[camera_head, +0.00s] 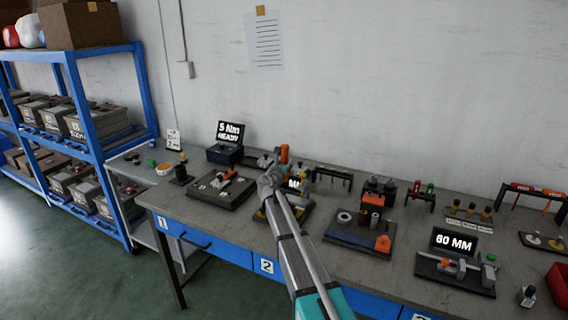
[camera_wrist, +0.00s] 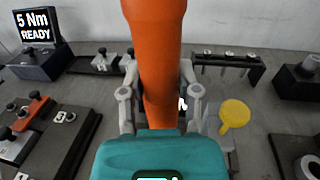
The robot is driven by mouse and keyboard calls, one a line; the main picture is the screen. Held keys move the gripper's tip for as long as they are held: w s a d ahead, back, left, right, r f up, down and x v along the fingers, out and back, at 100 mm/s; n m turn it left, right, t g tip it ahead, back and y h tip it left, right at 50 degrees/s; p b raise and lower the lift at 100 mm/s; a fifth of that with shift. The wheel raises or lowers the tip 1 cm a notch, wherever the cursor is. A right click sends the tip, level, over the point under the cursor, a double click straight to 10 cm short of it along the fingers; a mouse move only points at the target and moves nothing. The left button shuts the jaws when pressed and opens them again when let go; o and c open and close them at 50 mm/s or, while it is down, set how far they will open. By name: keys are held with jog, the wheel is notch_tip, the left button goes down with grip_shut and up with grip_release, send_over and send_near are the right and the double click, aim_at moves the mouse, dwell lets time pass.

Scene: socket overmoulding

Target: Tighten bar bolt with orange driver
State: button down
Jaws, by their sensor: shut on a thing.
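My gripper (camera_wrist: 158,100) is shut on the orange driver (camera_wrist: 155,45), whose upright orange body fills the middle of the wrist view. In the head view my gripper (camera_head: 271,178) is above the bench, with the driver's orange top (camera_head: 284,152) showing over it. The driver's lower end is hidden behind my gripper. A dark fixture board (camera_head: 213,200) with an orange-red part (camera_head: 227,172) lies to the left. The same orange-red part (camera_wrist: 33,112) is at the left of the wrist view. I cannot make out the bar bolt.
A display reading "5 Nm READY" (camera_head: 229,133) stands behind the fixture board. A black rack (camera_head: 333,175) stands behind right of my gripper. A board with rolls and an orange block (camera_head: 382,243) and a "60 MM" display (camera_head: 453,241) lie further right. A yellow disc (camera_wrist: 235,112) lies right of my gripper.

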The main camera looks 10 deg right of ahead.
jog(key=shift+f+b, duration=0.7)
jog(key=shift+f, duration=0.25)
jog(key=shift+f+b, duration=1.5)
jog(key=shift+b, duration=0.05)
dwell(4.2)
jog(key=shift+r, duration=0.15)
jog(key=shift+r+p, duration=2.35)
jog(key=shift+p, duration=0.15)
